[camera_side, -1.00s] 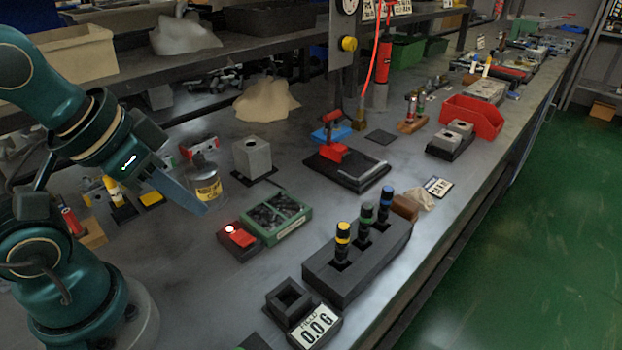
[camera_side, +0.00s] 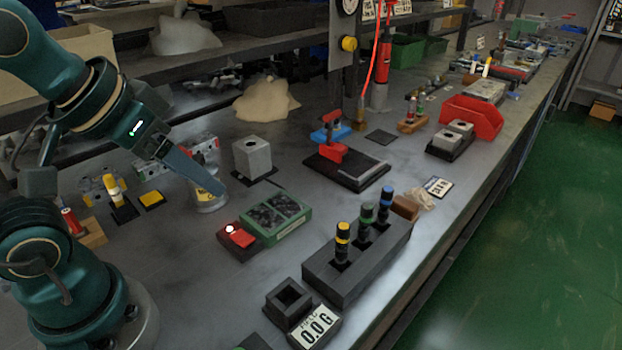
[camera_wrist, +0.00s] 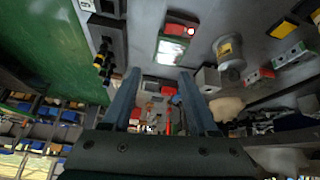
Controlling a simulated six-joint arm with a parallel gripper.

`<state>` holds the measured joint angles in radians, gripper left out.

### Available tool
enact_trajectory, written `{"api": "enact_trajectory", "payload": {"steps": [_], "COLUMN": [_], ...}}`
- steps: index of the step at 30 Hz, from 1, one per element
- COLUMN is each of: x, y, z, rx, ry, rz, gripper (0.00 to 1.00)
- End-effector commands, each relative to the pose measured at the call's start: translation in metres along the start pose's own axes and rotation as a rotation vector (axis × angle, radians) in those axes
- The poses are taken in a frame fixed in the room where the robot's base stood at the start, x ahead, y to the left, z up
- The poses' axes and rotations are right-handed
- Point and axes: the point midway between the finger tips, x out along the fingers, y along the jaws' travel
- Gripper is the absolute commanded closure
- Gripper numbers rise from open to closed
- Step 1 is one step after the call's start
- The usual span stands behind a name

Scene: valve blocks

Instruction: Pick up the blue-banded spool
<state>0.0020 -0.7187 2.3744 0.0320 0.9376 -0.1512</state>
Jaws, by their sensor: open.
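The blue-banded spool (camera_side: 385,203) is black with a blue band near its top. It stands upright in the far slot of a dark rack (camera_side: 345,283) in the side view. A green-banded spool (camera_side: 365,221) and a yellow-banded spool (camera_side: 342,243) stand in the same rack, nearer the camera. My gripper (camera_side: 214,186) is open and empty, in the air to the left of the rack and well apart from it. In the wrist view my open fingers (camera_wrist: 158,74) show with the rack (camera_wrist: 108,32) at upper left; the spools' bands are hard to tell there.
A green tray (camera_side: 287,232) and a red box with a lit button (camera_side: 234,240) lie between my gripper and the rack. A metal can (camera_side: 207,200) and a grey block (camera_side: 252,157) are near my gripper. An empty dark square holder (camera_side: 288,298) sits before the rack.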

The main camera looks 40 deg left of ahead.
Motion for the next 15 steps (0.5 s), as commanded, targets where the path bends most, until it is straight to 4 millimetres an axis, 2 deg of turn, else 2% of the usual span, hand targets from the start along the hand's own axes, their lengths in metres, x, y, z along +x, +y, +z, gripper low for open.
{"api": "enact_trajectory", "payload": {"steps": [3,7,11,15], "x": [-0.009,-0.009,0.0,0.021], "y": [0.004,0.014,0.029,0.051], "z": [-0.038,-0.079,-0.117,-0.15], "rx": [-0.059,-0.11,-0.148,-0.172], "ry": [0.027,0.037,0.038,0.03], "rz": [-0.009,-0.015,-0.022,-0.028], "gripper": [0.41,0.41,0.41,0.41]}}
